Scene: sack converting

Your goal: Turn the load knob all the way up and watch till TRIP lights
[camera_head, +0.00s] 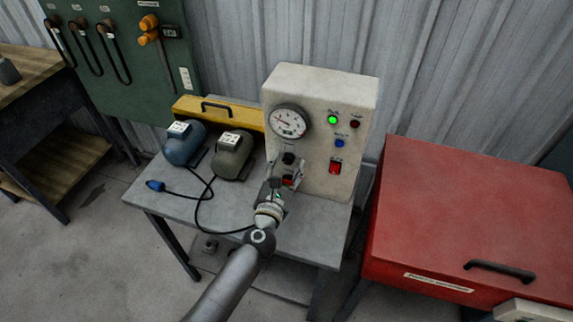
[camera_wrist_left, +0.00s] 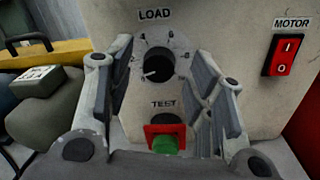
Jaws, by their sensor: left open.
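The pale test panel (camera_head: 350,92) stands on the grey table. Its black LOAD knob (camera_wrist_left: 158,66) shows in the left wrist view, with a white pointer mark toward the lower left; it also shows in the head view (camera_head: 289,158). My left gripper (camera_head: 280,183) is open in front of the panel. In the left wrist view its fingers stand on either side of the knob, apart from it as far as I can tell. A dark red lamp (camera_head: 355,124), top right, looks unlit; its label is too small to read. My right gripper is not in view.
A green lamp (camera_head: 333,119) is lit beside the gauge (camera_head: 289,121). The red MOTOR switch (camera_wrist_left: 285,55) is right of the knob; a red and green part (camera_wrist_left: 166,140) is below TEST. Two motors (camera_head: 184,143) stand left, and a red cabinet (camera_head: 470,215) right.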

